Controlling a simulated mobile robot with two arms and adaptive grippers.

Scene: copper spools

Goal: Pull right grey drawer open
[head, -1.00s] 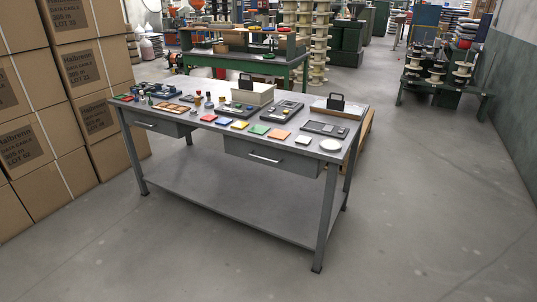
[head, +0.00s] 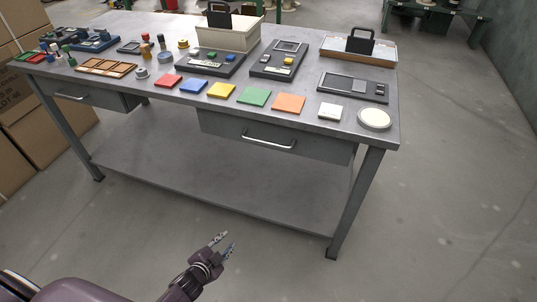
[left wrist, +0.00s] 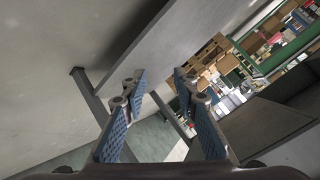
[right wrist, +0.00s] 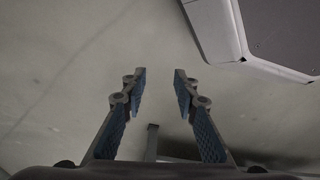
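The right grey drawer (head: 280,136) hangs under the right half of the grey table and looks closed, with a pale bar handle (head: 268,142) on its front. My left gripper (head: 226,242) is in front of the table, below and left of that handle, apart from it. In the left wrist view my left gripper (left wrist: 158,85) is open and empty. My right gripper is outside the head view. In the right wrist view my right gripper (right wrist: 160,85) is open and empty, with grey floor behind it.
The grey tabletop (head: 150,95) carries several coloured tiles, trays and a round white dish (head: 374,118). A left drawer (head: 85,97) and a lower shelf (head: 220,180) belong to the same table. Cardboard boxes (head: 25,120) stand at the left. Floor right of the table is clear.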

